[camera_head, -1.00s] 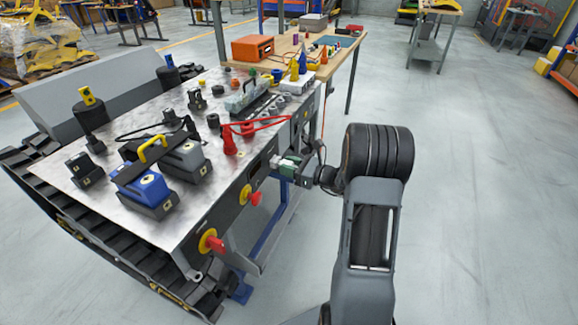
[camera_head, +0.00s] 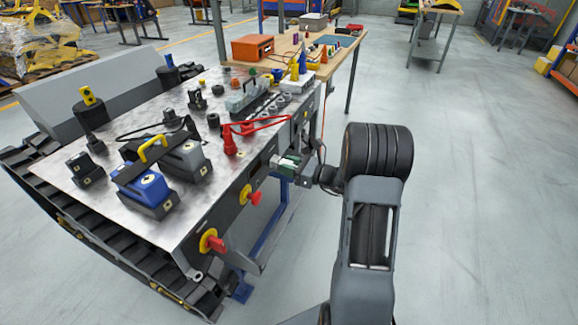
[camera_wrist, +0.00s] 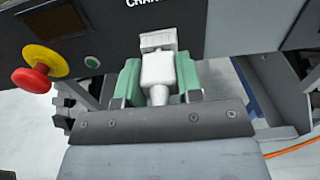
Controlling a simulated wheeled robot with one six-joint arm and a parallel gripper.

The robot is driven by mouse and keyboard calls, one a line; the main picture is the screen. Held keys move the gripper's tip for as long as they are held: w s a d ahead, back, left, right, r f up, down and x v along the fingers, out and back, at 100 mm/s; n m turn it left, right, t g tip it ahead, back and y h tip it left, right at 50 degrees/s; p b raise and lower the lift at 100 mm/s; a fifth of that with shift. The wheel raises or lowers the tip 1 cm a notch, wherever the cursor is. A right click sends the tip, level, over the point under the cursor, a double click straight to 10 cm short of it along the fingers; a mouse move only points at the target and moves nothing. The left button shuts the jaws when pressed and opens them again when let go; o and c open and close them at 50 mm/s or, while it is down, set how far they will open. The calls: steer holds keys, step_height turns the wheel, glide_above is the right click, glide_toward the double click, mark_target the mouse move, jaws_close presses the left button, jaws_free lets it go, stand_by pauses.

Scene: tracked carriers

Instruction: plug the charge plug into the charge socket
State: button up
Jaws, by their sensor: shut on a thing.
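My gripper (camera_head: 288,164) is at the right end of the carrier's front side panel. Its green-padded fingers are shut on the white charge plug (camera_wrist: 157,70), one on each side, in the wrist view. The plug points toward the dark panel (camera_wrist: 225,30), under lettering that begins "CHAR" and is cut off by the top edge. The plug's front end overlaps the panel's lower part. The charge socket is not clearly visible behind the plug. I cannot tell whether the plug touches it or is inside it.
A red and yellow stop button (camera_wrist: 34,75) sits on the panel left of the plug. Red knobs (camera_head: 213,242) stick out farther along the panel. The metal carrier top (camera_head: 195,215) holds batteries and several fittings. An orange cable (camera_wrist: 290,147) runs at lower right. Open floor lies right of my arm.

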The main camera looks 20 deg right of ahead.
steer(key=shift+w+a, duration=0.15)
steer(key=shift+w, duration=0.05)
steer(key=o, duration=1)
steer(key=shift+p+v, duration=1.15)
steer(key=shift+v, duration=5.8)
